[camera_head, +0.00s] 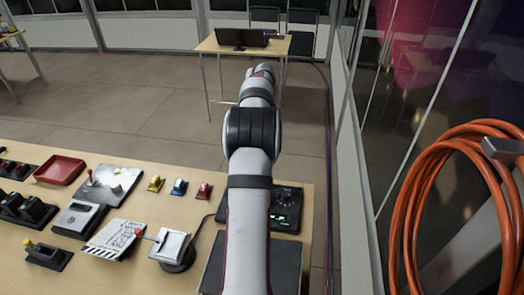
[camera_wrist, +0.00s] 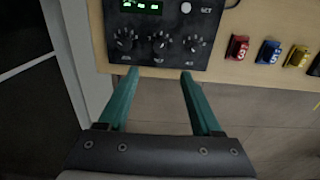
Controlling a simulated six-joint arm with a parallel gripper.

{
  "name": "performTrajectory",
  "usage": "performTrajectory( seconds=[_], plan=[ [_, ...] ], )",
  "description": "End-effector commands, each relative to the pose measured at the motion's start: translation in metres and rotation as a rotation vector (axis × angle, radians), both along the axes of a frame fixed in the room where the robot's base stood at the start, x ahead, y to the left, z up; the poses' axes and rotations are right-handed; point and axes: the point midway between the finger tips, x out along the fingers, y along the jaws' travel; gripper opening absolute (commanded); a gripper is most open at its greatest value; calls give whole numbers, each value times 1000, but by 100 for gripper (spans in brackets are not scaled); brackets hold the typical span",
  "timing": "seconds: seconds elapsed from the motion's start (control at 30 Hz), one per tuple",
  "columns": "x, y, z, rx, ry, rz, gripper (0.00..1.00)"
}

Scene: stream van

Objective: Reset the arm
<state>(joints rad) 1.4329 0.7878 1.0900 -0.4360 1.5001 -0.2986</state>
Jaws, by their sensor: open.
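My arm reaches forward over the table (camera_head: 130,200) in the head view, and its far end hides my gripper there. In the wrist view my gripper (camera_wrist: 160,74) shows two green fingers set apart, with nothing between them. The fingertips appear near the lower edge of a black control box (camera_wrist: 140,20) with several knobs and a green display. That box also shows in the head view (camera_head: 289,201), partly hidden behind my arm.
Red (camera_head: 204,190), blue (camera_head: 179,187) and yellow (camera_head: 156,183) switches stand left of my arm. A red tray (camera_head: 60,170), a clapper-like board (camera_head: 112,240) and a joystick (camera_head: 172,248) share the table. An orange cable coil (camera_head: 408,215) hangs at right.

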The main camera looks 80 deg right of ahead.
Motion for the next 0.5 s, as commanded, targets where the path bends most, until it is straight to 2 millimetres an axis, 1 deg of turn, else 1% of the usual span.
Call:
performTrajectory(
  seconds=[0.03,0.13,0.5],
  plan=[
    [0,0,7,-1,0,-1,66],
    [0,0,14,0,-1,-1,66],
    [0,0,15,1,0,0,66]
  ],
)
